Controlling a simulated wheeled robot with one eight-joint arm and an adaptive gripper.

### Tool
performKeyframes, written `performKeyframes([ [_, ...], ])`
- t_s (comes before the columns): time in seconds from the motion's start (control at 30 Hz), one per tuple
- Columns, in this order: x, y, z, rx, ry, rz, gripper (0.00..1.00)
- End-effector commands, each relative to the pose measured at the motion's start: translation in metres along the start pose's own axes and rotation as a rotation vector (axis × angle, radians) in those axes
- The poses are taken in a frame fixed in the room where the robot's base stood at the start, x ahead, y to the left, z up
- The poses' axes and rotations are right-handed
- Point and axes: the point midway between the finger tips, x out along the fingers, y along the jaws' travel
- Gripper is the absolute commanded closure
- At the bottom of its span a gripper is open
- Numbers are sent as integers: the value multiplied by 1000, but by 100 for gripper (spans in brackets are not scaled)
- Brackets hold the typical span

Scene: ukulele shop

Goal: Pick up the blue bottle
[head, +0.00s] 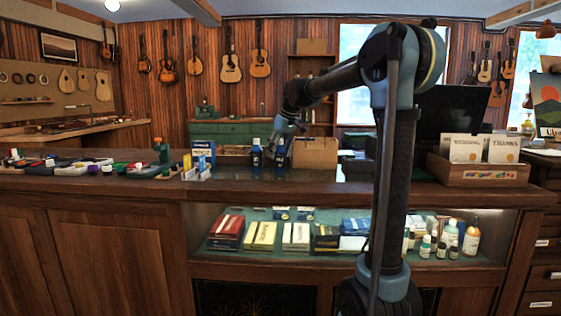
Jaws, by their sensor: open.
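A small dark blue bottle (256,157) stands upright on the wooden counter, left of my gripper.
A cardboard box (316,153) stands close to the right of the bottles. A blue-and-white box (203,155) and a green bottle (161,150) are to the left. A card tray (478,170) is at the right. The glass display case (300,240) is below the counter.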

Motion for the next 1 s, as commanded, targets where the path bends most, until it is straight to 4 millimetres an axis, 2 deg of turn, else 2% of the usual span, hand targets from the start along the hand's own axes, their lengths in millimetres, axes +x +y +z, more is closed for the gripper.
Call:
performKeyframes([
  [0.1,9,0,0,0,0,0,45],
  [0.37,11,0,0,0,0,0,45],
  [0.53,11,1,0,1,0,1,83],
  [0.87,10,1,0,2,0,1,84],
  [1.0,3,1,-2,2,0,1,84],
])
